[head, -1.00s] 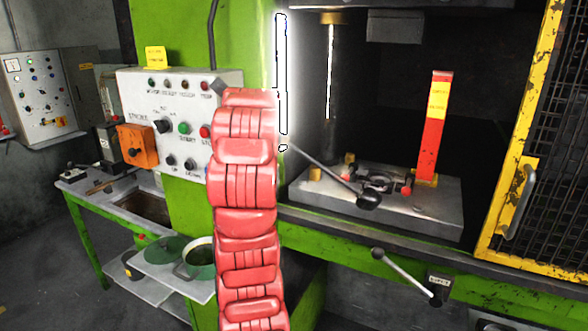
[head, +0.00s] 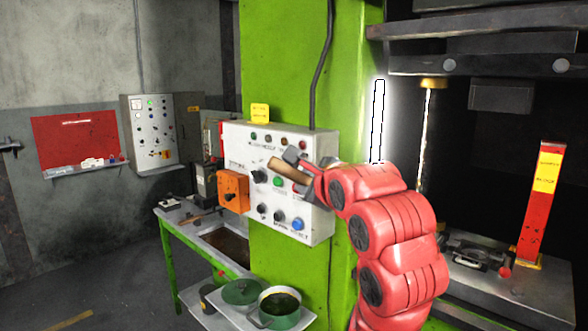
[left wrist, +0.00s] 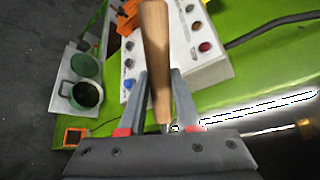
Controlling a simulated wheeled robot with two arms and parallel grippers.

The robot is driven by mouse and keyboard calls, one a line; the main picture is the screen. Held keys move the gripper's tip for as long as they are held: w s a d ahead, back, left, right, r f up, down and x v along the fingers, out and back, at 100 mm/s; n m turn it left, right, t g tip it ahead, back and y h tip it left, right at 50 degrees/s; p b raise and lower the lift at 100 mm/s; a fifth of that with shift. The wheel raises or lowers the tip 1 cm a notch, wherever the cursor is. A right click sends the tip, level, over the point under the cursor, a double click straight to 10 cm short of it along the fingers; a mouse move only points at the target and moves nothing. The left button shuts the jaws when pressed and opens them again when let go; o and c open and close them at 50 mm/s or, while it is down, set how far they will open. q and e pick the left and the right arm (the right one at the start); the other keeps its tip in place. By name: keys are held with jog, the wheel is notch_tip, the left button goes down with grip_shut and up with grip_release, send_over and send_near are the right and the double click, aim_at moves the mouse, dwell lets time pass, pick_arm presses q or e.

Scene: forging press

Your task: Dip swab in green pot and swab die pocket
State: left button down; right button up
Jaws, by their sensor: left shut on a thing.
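My left gripper (head: 303,168) is shut on the swab's wooden handle (head: 288,170), in front of the control panel. In the left wrist view the handle (left wrist: 155,45) stands between the two fingers (left wrist: 160,90); the swab's head cannot be made out. The green pot (head: 282,318) stands open on a low shelf, below and apart from the gripper, with dark content. It also shows in the left wrist view (left wrist: 88,95). The lower die (head: 480,253) with its pocket lies on the press bed at right, partly behind my arm. My right gripper is out of view.
A green lid (head: 240,291) lies beside the pot. The control panel (head: 262,150) with buttons is close behind the gripper. A green press column (head: 285,60) stands behind it. A red and yellow post (head: 541,205) rises beside the die. A bench (head: 190,235) is at left.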

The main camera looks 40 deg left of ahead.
pick_arm(q)
jog(key=w+d+p, duration=0.1)
jog(key=p, duration=0.1)
jog(key=w+d+p, duration=0.1)
jog(key=w+p, duration=0.1)
jog(key=p, duration=0.1)
jog(key=shift+w+d, duration=0.15)
jog(key=shift+d, duration=0.05)
jog(key=w+d+f+p, duration=0.1)
jog(key=w+d+f, duration=0.1)
jog(key=w+d, duration=0.3)
jog(key=w+d+f, duration=0.2)
jog(key=w+d, duration=0.3)
jog(key=w, duration=0.4)
jog(key=shift+w+d+f+p, duration=0.25)
jog(key=shift+d+p, duration=0.1)
jog(key=shift+p, duration=0.05)
jog(key=shift+d+p, duration=0.2)
jog(key=shift+p, duration=0.2)
jog(key=shift+f, duration=1.05)
dwell(0.9)
dwell(1.1)
